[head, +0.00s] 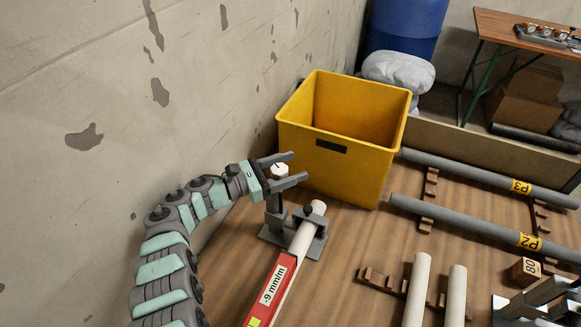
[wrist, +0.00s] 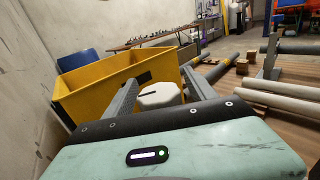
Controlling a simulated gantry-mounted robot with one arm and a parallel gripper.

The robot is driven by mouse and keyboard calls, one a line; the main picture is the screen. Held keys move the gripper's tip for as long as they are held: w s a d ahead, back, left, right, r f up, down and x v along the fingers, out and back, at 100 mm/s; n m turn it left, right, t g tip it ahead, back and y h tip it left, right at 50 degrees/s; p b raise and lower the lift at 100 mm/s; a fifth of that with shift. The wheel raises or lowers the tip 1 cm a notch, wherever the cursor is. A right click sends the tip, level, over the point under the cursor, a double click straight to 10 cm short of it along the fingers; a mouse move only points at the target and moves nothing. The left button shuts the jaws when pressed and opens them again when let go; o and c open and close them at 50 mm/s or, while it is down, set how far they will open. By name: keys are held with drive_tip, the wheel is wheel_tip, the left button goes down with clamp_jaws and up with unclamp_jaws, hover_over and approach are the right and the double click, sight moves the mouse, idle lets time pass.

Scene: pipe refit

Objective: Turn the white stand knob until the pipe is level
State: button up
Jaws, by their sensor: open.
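The white stand knob (head: 280,170) tops a grey pipe stand (head: 290,236) on the wooden floor. A pale pipe (head: 308,226) lies in the stand, with a red level (head: 269,292) on it whose display reads -9 mm/m. My gripper (head: 290,168) is open, with one finger on each side of the knob; I cannot tell whether either touches it. In the wrist view the knob (wrist: 160,95) shows between the two open fingers (wrist: 163,92). The lower end of the pipe is cut off by the head view's bottom edge.
A yellow bin (head: 350,185) stands just behind the stand. Grey pipes P3 (head: 470,176) and P2 (head: 465,228) lie on wooden chocks at right, with pale pipes (head: 418,290) nearer. A bare wall (head: 90,130) runs close along the left.

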wheel_tip(320, 180, up, 20)
drive_tip(key=p, duration=1)
drive_tip(key=shift+d, duration=0.1)
